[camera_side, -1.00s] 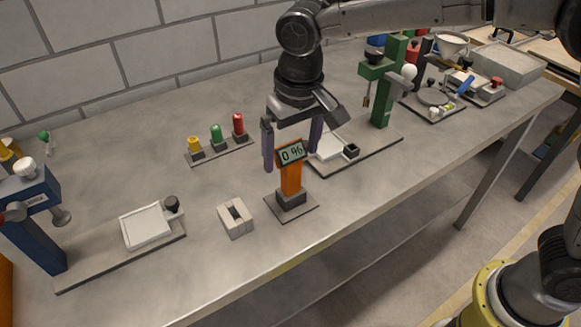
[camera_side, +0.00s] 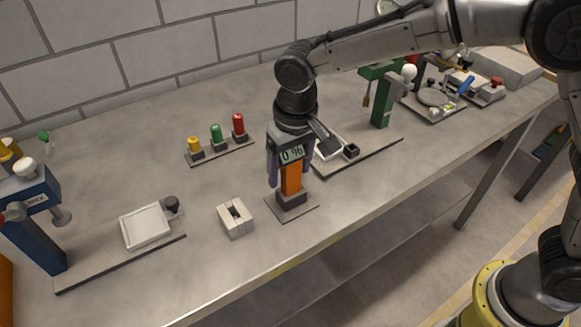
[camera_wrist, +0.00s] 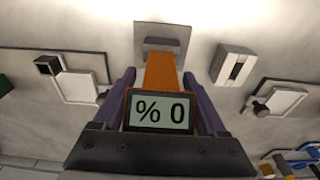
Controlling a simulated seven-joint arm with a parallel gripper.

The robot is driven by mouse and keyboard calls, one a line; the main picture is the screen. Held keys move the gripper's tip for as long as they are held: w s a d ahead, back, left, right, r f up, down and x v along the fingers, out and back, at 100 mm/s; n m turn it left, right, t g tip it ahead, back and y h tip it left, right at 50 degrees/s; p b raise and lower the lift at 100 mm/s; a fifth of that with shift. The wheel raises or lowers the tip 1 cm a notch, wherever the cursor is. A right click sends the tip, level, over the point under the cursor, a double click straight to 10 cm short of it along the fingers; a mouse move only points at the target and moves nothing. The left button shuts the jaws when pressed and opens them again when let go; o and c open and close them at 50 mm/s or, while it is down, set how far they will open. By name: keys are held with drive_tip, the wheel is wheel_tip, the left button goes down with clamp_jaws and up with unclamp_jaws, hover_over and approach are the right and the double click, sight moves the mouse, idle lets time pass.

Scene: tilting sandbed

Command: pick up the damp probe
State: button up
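The damp probe (camera_side: 291,178) is an orange upright handle with a small display on its head. It stands in a dark block on a grey base plate (camera_side: 303,208). It also shows in the wrist view (camera_wrist: 160,75), its display reading 0 and a percent sign. My gripper (camera_side: 290,175) points down over the probe, with one purple finger on each side of it. In the wrist view my gripper (camera_wrist: 160,72) has small gaps between its fingertips and the orange stem, so it looks open. The fingers run close beside the display head; contact there is unclear.
A pale slotted block (camera_side: 236,218) sits close left of the probe's base. Yellow, green and red lamps (camera_side: 216,134) stand behind it. A board with a white tray (camera_side: 146,226) lies left, and a green stand (camera_side: 382,100) behind right. The front table edge is near.

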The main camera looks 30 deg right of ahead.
drive_tip(key=c, duration=0.6)
drive_tip(key=shift+c, duration=0.2)
drive_tip(key=shift+r, duration=0.1)
